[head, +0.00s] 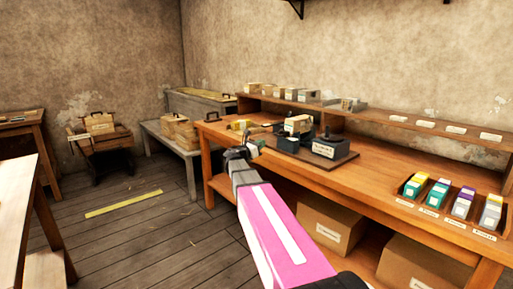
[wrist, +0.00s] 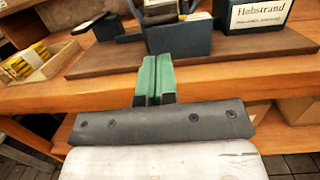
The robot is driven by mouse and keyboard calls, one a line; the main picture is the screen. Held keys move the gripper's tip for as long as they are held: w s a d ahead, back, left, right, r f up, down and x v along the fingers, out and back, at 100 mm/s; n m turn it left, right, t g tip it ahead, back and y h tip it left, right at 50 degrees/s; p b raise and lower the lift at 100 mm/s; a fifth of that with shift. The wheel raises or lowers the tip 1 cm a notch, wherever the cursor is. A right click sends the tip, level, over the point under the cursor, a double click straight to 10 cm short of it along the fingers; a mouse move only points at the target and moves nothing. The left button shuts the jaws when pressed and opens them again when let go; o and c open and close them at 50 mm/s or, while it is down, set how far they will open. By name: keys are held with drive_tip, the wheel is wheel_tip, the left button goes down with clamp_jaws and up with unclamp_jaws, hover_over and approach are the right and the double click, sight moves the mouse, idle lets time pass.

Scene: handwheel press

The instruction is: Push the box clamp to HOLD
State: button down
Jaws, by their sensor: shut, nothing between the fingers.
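On a dark base board (head: 312,155) on the workbench stands a dark press-like fixture (head: 290,142) with a small light box (head: 298,124) at its top. In the wrist view a dark blue-grey body of it (wrist: 183,42) stands just beyond my fingertips. I cannot make out which part is the box clamp, nor any HOLD mark. My gripper (wrist: 157,58) has green fingers pressed together and empty. It is at the front of the board; I cannot tell whether it touches the fixture. It also shows in the head view (head: 254,146), at the bench's front edge.
A dark block labelled Hobstrand (wrist: 262,14) stands right of the fixture. A tray of yellow sticks (wrist: 38,62) lies to the left. A rack of coloured packets (head: 450,205) is at the bench's right. Several boxes sit on the back shelf. The bench between is clear.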

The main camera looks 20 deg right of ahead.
sight(276, 134)
drive_tip(key=x, duration=0.8)
drive_tip(key=shift+d, duration=0.25)
drive_tip(key=shift+w+r, duration=0.1)
drive_tip(key=shift+w, duration=0.05)
drive_tip(key=shift+x, duration=1.2)
drive_tip(key=v, duration=1.4)
drive_tip(key=shift+a+f, duration=0.15)
drive_tip(key=shift+f, duration=0.15)
